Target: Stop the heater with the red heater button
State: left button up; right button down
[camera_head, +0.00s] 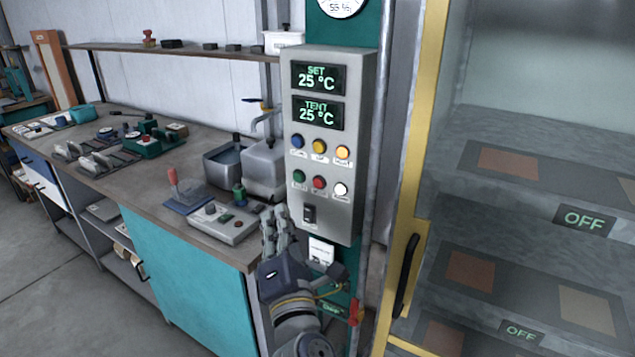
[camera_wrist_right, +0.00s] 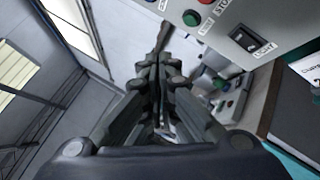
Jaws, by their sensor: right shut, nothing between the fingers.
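The red heater button (camera_head: 319,182) is in the middle of the lower button row on the grey control panel (camera_head: 335,220), between a green button (camera_head: 299,176) and a white button (camera_head: 341,189). The red button also shows, cut by the top edge, in the right wrist view (camera_wrist_right: 207,2). My right gripper (camera_head: 274,213) is shut and empty, pointing up. In the head view it appears below and left of the button row, apart from the red button. My left gripper is not in view.
Both panel displays (camera_head: 319,78) read 25 °C. A black light switch (camera_head: 309,213) sits below the buttons. A workbench (camera_head: 140,190) with tools and a sink stands left. A yellow-framed glass cabinet (camera_head: 412,180) with several heater plates marked OFF stands right.

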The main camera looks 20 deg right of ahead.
aim_at(318, 183)
jog(key=shift+w+d+f, duration=0.1)
jog(key=shift+w+d, duration=0.8)
jog(key=shift+d, duration=0.25)
jog(key=shift+w+d+r, duration=0.1)
jog(key=shift+w+d, duration=0.85)
jog(key=shift+d, duration=0.2)
jog(key=shift+w+d+f, duration=0.1)
jog(key=shift+w+d, duration=0.8)
jog(key=shift+d, duration=0.25)
jog(key=shift+w+d, duration=0.1)
jog(key=shift+w+d, duration=0.15)
jog(key=shift+d, duration=0.1)
jog(key=shift+w+d+p, duration=0.3)
jog(key=shift+d, duration=0.05)
jog(key=shift+s+a, duration=0.55)
jog(key=shift+a, duration=0.15)
jog(key=shift+a, duration=0.1)
